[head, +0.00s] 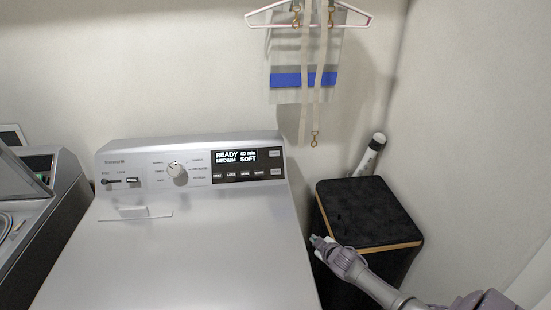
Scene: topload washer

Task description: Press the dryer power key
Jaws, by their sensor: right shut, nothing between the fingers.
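The dryer (225,240) is a silver machine in the middle of the head view, with its lid or top surface closed. Its rear control panel (140,160) carries a round knob (177,170), a lit display (236,157) reading READY, 40 min, MEDIUM, SOFT, a row of small keys and two keys (276,172) at the right end. Small controls (121,181) sit at the panel's left end. Key labels are too small to read surely. My right gripper (318,241) is shut and empty, right of the dryer, apart from the panel. My left gripper is not in view.
A black box-like hamper (365,205) with a wooden rim stands right of the dryer, with a white bottle-like object (371,152) behind it. A hanger (308,20) with straps hangs on the back wall. Another machine (55,210) stands at the left.

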